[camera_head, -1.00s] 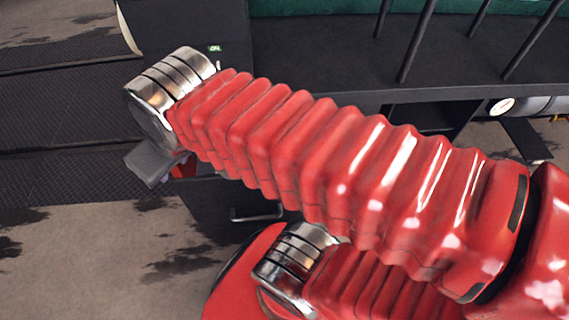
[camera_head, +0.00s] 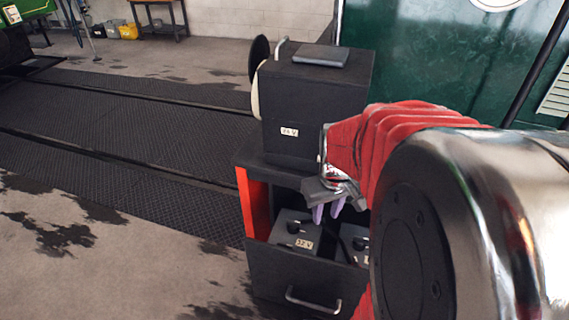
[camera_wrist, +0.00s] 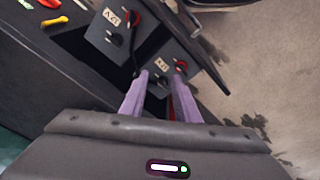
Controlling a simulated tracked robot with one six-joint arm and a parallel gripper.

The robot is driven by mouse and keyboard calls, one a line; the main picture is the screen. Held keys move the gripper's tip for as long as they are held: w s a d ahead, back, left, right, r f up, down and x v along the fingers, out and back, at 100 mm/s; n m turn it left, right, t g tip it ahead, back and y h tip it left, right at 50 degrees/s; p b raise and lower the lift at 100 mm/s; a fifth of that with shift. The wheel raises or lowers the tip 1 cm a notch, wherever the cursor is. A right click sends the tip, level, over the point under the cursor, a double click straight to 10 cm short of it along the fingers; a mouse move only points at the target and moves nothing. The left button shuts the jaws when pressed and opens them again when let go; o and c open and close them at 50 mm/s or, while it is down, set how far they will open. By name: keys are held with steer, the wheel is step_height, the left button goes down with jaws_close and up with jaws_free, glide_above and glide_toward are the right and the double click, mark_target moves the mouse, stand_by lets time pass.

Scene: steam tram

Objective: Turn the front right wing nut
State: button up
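In the head view an open drawer (camera_head: 300,272) holds two dark batteries with 12 V labels. The left battery (camera_head: 284,236) has dark knobs on top; the right one (camera_head: 362,256) is partly hidden. In the wrist view the nearer battery (camera_wrist: 172,55) has a red-marked wing nut (camera_wrist: 180,67) and a darker one (camera_wrist: 160,80). The other battery (camera_wrist: 105,45) has a red one (camera_wrist: 133,18) and a black one (camera_wrist: 114,40). My gripper (camera_head: 327,213) is open and empty above the drawer; its fingertips (camera_wrist: 160,78) appear apart on either side of the nearer battery's darker nut. Contact cannot be told.
A black box (camera_head: 315,100) with a small label stands on the cabinet behind the drawer. Several coloured tools (camera_wrist: 52,20) lie at the wrist view's upper left. The drawer has a front handle (camera_head: 313,302). Floor at the left (camera_head: 110,250) is free. A green tram wall rises behind.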

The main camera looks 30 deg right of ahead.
steer(key=m+g+y, duration=0.1)
steer(key=g, duration=0.1)
glide_above(358, 264)
step_height(358, 264, down, 11)
steer(key=shift+w+r, duration=0.1)
steer(key=shift+r, duration=0.1)
steer(key=shift+f, duration=6.95)
jaws_close()
steer(key=shift+a, duration=0.1)
steer(key=shift+m, duration=0.3)
